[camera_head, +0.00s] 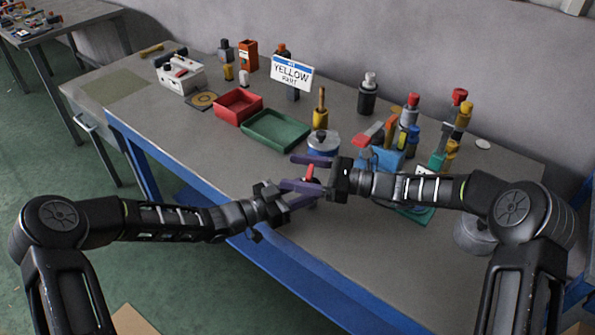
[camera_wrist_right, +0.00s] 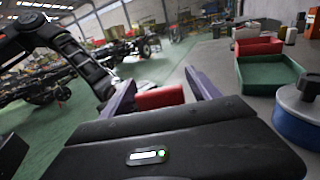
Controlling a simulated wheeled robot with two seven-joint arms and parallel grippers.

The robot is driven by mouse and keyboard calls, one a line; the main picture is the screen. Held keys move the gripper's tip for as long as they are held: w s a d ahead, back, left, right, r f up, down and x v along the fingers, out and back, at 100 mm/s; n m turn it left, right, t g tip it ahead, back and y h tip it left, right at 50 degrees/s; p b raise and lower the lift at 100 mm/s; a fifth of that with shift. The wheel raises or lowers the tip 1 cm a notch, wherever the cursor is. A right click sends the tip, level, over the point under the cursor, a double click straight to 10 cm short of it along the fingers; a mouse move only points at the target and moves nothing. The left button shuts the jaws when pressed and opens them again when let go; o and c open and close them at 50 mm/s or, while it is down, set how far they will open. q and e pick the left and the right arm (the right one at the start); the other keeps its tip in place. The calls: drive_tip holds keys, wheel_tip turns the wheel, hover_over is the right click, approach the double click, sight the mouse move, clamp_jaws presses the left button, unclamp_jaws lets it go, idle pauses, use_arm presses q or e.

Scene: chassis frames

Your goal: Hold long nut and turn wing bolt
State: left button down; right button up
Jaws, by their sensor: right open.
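A small red part (camera_head: 309,174) shows between my two grippers near the table's front edge. I cannot tell whether it is the long nut or the wing bolt. My right gripper (camera_head: 304,172) comes in from the right with its purple fingers apart around the red part. In the right wrist view, the red part (camera_wrist_right: 160,97) lies between the two spread fingers; contact is unclear. My left gripper (camera_head: 308,193) comes in from the left, its fingers close below the red part. The overlapping fingers hide what it holds, if anything.
Behind the grippers stand a blue round tin (camera_head: 323,145), a green tray (camera_head: 276,131) and a red tray (camera_head: 238,106). A blue holder (camera_head: 385,158) with several tools is beside my right arm.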

drive_tip(key=c, duration=1.4)
drive_tip(key=shift+w+m+t, duration=0.1)
drive_tip(key=shift+m+t, duration=0.3)
drive_tip(key=shift+t, duration=0.2)
use_arm(q)
drive_tip(key=shift+f, duration=0.1)
use_arm(e)
drive_tip(key=m+t+h, duration=0.2)
drive_tip(key=m+t, duration=0.1)
drive_tip(key=w+m+t+h, duration=0.1)
drive_tip(key=m+t+h, duration=0.1)
drive_tip(key=t+h, duration=0.1)
drive_tip(key=d+m+t+h, duration=0.1)
drive_tip(key=m+t+h, duration=0.2)
drive_tip(key=t, duration=0.1)
drive_tip(key=shift+w+r+m+t, duration=0.2)
drive_tip(key=shift+w+m+t, duration=0.1)
drive_tip(key=shift+w, duration=0.05)
drive_tip(key=shift+d, duration=0.1)
